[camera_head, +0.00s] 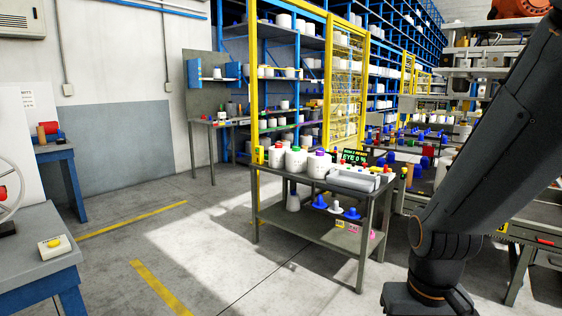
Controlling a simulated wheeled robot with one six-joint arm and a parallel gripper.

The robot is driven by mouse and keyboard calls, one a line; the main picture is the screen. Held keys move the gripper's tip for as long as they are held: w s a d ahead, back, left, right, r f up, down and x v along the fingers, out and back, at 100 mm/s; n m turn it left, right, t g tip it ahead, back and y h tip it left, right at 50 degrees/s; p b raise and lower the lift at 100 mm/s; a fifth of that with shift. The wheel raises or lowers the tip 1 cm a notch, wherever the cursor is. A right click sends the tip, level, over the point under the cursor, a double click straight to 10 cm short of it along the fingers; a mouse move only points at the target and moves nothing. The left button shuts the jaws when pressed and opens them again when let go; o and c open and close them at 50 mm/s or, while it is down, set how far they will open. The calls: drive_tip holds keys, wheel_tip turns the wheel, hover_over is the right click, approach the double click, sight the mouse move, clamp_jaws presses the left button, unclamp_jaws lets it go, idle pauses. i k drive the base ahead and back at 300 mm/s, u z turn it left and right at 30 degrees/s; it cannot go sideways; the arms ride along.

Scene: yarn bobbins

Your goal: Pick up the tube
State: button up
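Which object is the tube I cannot tell. Small tube-like pieces show in several places: a yellow one (259,155) at the left end of the middle table (310,230), and a brown one (41,134) beside a red roll (52,128) on the blue table at left. White bobbins with green (277,157), red (296,160) and purple (319,166) tops stand on the middle table. My arm (490,140) crosses the right side, and its end with the gripper is out of frame.
The middle table also bears a grey tray and a small display (355,157). Blue and white cones (335,208) stand on its lower shelf. A grey workbench (35,245) with a yellow button box (54,246) is at near left. Open floor (205,245) lies between them. Yellow-framed racks stand behind.

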sight(410, 166)
drive_tip(key=z, duration=0.7)
drive_tip(key=i, duration=2.95)
drive_tip(key=z, duration=0.25)
drive_tip(key=i, duration=2.1)
drive_tip(key=z, duration=0.05)
